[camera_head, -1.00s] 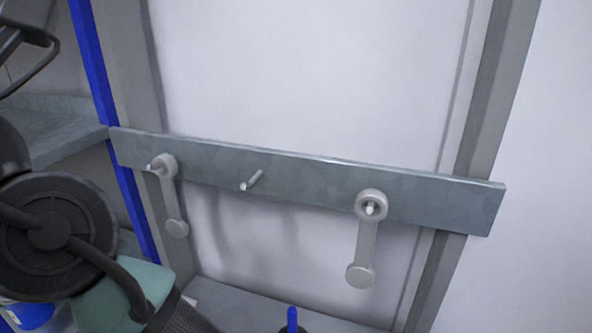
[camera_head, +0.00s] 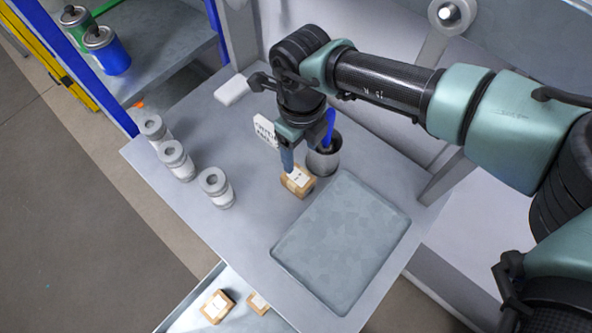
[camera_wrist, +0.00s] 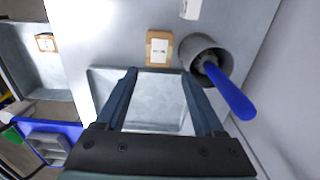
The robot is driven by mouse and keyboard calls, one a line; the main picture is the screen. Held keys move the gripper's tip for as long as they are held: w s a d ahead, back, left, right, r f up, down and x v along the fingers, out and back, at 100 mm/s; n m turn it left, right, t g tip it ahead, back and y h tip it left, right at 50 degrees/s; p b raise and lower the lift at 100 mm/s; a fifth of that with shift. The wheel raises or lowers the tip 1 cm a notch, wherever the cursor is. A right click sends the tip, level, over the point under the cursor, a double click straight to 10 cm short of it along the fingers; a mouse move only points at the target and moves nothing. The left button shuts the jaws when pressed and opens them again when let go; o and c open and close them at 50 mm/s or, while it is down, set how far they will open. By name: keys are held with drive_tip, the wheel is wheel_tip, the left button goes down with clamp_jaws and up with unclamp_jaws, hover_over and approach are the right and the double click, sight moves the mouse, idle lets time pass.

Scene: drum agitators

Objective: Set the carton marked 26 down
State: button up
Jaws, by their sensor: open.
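A small tan carton (camera_head: 297,182) with a white label stands on the grey table, just behind the grey tray (camera_head: 345,240). It also shows in the wrist view (camera_wrist: 158,47). Its label is too small to read, so I cannot tell whether it is the one marked 26. My gripper (camera_head: 288,168) points down over the table close to this carton. In the wrist view my gripper (camera_wrist: 158,74) is open, with nothing between the fingers, and the carton lies beyond the fingertips. The tray looks empty.
A dark cup (camera_head: 324,161) with a blue-handled tool stands right beside the carton. A white sign (camera_head: 266,131) stands behind. Three white-grey jars (camera_head: 174,161) line the left edge. Two more cartons, one here (camera_head: 217,306), lie in a lower bin. Bare table lies left of the carton.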

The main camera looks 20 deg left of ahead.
drive_tip(key=p, duration=0.1)
hover_over(300, 178)
drive_tip(key=f, duration=0.6)
drive_tip(key=shift+a, duration=0.2)
drive_tip(key=shift+d+f+p, duration=0.2)
drive_tip(key=shift+f+p, duration=0.8)
drive_tip(key=shift+f, duration=2.15)
drive_tip(key=shift+r, duration=0.1)
clamp_jaws()
